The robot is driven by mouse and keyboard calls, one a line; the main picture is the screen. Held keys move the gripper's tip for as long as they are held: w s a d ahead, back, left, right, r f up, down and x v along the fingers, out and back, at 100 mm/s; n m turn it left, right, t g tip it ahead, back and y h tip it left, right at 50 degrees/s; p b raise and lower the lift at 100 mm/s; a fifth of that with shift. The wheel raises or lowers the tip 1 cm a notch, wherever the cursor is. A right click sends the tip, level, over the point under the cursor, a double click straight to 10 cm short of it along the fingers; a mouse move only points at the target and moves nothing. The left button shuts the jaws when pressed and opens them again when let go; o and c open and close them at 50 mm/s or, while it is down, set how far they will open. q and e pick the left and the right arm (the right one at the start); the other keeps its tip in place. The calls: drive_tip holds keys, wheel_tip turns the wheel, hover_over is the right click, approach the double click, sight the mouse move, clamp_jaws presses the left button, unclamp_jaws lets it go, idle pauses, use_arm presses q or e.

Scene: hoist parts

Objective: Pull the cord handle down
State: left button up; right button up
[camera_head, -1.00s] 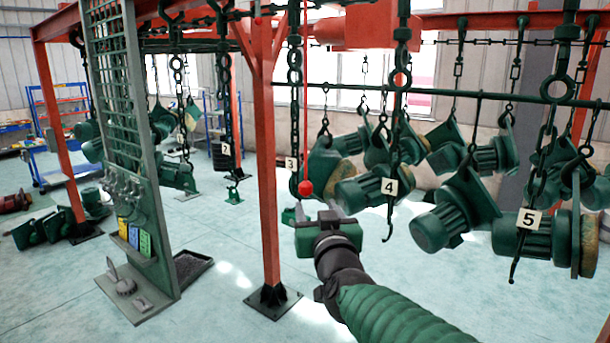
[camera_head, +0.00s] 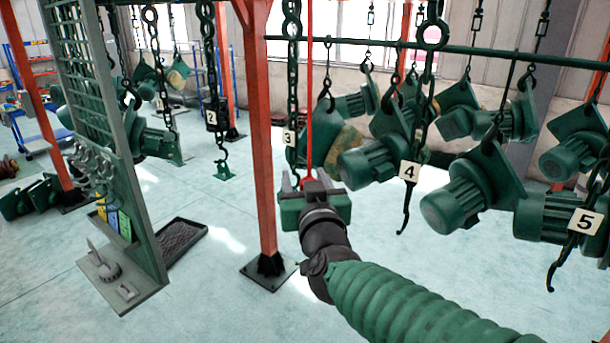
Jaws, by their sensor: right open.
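The red cord (camera_head: 309,90) hangs straight down beside the chain with tag 3. Its small red handle (camera_head: 308,181) is at the cord's lower end, partly hidden by my right gripper. My right gripper (camera_head: 306,180) is open, its two fingers pointing away from me and up. In the picture the handle lies between the fingertips. I cannot tell whether it is truly between them in depth or just beyond. My left gripper is not in view.
A red post (camera_head: 261,130) stands just left of the gripper. Chains with hooks and tags 3 (camera_head: 290,138), 4 (camera_head: 409,171) and 5 (camera_head: 586,221) hang close by. Several green motors (camera_head: 465,195) hang at the right. A grey tool rack (camera_head: 122,150) stands at the left.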

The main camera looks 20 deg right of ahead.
drive_tip(key=shift+s+a+r, duration=0.2)
drive_tip(key=shift+s+a, duration=0.1)
drive_tip(key=shift+s, duration=0.1)
drive_tip(key=c, duration=0.4)
drive_tip(key=shift+c, duration=1.2)
drive_tip(key=shift+d+f, duration=0.1)
drive_tip(key=shift+d, duration=0.5)
clamp_jaws()
drive_tip(key=shift+a, duration=0.3)
